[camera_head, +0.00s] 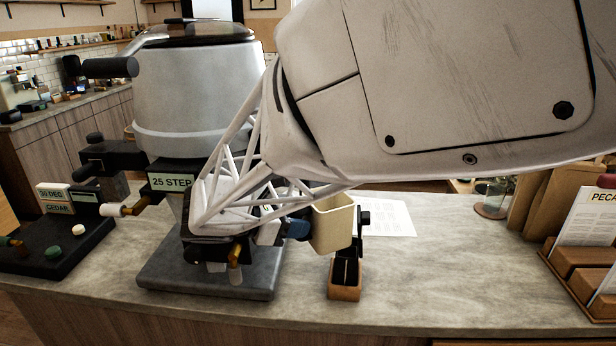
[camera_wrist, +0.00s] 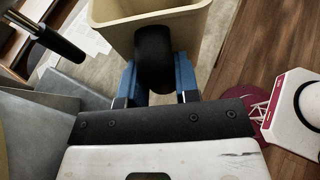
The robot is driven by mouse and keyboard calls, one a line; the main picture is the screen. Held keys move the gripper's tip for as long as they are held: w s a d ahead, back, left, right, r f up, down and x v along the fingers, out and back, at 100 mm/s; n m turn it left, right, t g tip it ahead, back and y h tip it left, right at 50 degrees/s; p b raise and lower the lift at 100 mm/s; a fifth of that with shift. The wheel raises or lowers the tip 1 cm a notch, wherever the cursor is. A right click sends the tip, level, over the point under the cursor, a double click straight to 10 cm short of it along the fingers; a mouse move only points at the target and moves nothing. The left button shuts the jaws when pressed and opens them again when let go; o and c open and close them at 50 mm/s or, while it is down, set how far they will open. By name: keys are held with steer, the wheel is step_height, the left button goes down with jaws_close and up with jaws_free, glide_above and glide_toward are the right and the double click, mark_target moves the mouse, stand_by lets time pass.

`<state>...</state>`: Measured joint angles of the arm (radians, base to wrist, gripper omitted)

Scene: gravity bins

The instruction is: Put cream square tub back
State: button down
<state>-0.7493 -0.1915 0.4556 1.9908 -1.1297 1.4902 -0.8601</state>
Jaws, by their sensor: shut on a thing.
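The cream square tub (camera_head: 333,226) is upright and open-topped, right of the grey machine in the head view. It fills the top of the wrist view (camera_wrist: 206,22), where its inside looks empty. My gripper (camera_head: 300,228) is at the tub's left side in the head view. In the wrist view the blue fingers of my gripper (camera_wrist: 157,75) close around the tub's black rounded handle (camera_wrist: 154,58). A small wooden block with dark slots (camera_head: 344,292) stands on the counter just below the tub. I cannot tell whether the tub touches it.
The grey machine (camera_head: 197,85) with a "25 STEP" label stands left on a dark base (camera_head: 207,280). A white paper (camera_head: 390,218) lies behind the tub. A glass (camera_head: 492,198) and a wooden rack (camera_head: 575,275) stand right. The counter between (camera_head: 450,270) is clear.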

steer(key=shift+s+a+f, duration=0.1)
steer(key=shift+a, duration=0.05)
steer(key=s+a+f+m+g+h, duration=0.1)
steer(key=s+a+f+m+g, duration=0.25)
steer(key=s+a, duration=0.2)
steer(key=s+a+f+m+g+h, duration=0.1)
steer(key=s+a+f+m+g, duration=0.25)
steer(key=s+a+g, duration=0.2)
steer(key=s+a+f+n+t+y, duration=0.2)
steer(key=a+n+t, duration=0.2)
steer(key=a, duration=0.6)
steer(key=s+a+f+n+t+y, duration=0.1)
steer(key=a+f+n+t, duration=0.2)
steer(key=a, duration=0.8)
steer(key=s+a+f+n+t+y, duration=0.2)
steer(key=a+n+t, duration=0.25)
steer(key=a, duration=0.55)
steer(key=w+a+r+n+t+y, duration=0.25)
steer(key=w+a, duration=0.45)
steer(key=a, duration=0.5)
steer(key=w+r+m+g+h, duration=0.1)
steer(key=w+m+h, duration=0.1)
steer(key=w, duration=1.3)
steer(key=shift+w+a+r+m, duration=0.15)
steer(key=shift+w+m, duration=0.05)
steer(key=shift+m, duration=0.3)
